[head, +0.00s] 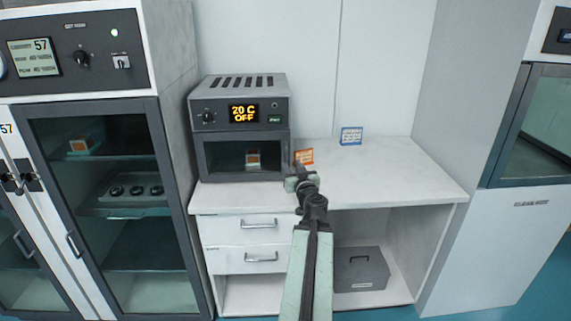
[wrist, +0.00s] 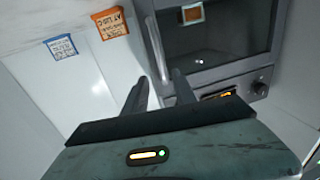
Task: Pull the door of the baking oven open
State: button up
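The baking oven (head: 240,88) is a dark grey box on the white bench, its display reading 20 C OFF. Its glass door (head: 222,154) looks shut, and a small orange-labelled item shows behind the glass. In the wrist view, rolled well over, the door (wrist: 215,35) has a pale bar handle (wrist: 154,45) along one side. My gripper (head: 299,180) is at the oven's lower right front. In the wrist view my gripper (wrist: 160,77) has its fingers apart, and the handle's near end appears between their tips. Contact cannot be told.
An orange label card (head: 304,157) and a blue card (head: 351,136) stand on the bench (head: 400,172) right of the oven. Drawers (head: 245,225) and a grey box (head: 361,268) are below. A glass-door cabinet (head: 62,235) stands left. The right bench top is mostly clear.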

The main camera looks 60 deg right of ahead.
aim_at(287, 157)
jog(key=x, duration=0.7)
jog(key=shift+w+d, duration=0.15)
jog(key=shift+w, duration=0.2)
grip_shut()
dwell(1.0)
